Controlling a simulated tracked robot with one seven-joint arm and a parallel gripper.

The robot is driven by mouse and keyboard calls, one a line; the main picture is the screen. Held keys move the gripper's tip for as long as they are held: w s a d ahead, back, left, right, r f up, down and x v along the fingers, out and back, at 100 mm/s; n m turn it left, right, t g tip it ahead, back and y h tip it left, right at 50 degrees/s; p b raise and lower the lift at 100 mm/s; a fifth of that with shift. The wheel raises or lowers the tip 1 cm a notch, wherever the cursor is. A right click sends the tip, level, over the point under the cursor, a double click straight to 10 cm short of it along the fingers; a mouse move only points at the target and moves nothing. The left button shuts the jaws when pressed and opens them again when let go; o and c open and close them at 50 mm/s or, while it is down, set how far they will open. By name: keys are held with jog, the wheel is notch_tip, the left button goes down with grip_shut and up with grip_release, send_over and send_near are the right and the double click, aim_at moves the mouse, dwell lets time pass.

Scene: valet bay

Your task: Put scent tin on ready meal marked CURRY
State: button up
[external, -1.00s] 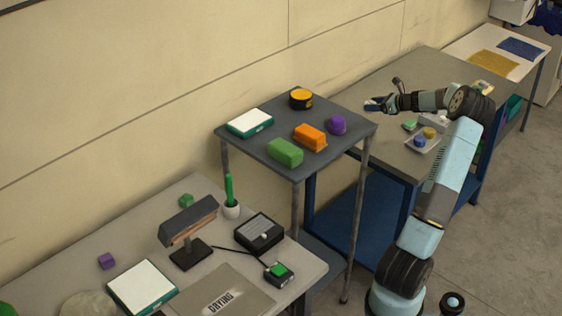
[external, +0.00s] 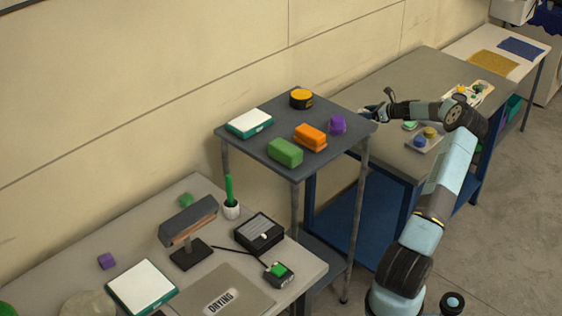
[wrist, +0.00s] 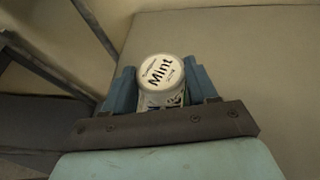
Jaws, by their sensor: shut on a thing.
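My gripper (wrist: 160,82) is shut on a round white tin (wrist: 162,73) with "Mint" on its lid, held between the two blue fingers in the wrist view. In the external view my gripper (external: 370,114) is by the right edge of the dark raised shelf; the tin cannot be made out there. No CURRY label is readable. Two flat white-topped boxes with green sides are in view, one on the shelf (external: 249,123) and one on the near desk (external: 142,287); I cannot tell whether either is the ready meal.
The dark shelf (external: 262,148) also bears a yellow-black tin (external: 301,98), an orange block (external: 310,136), a green block (external: 285,151) and a purple piece (external: 338,125). A lamp (external: 188,230) stands on the near desk. The grey workbench (external: 365,88) has free room behind my gripper.

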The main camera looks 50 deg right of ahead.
jog(key=shift+f, duration=0.7)
jog(key=o, duration=1.1)
jog(key=shift+c, duration=0.2)
jog(key=v, duration=1.2)
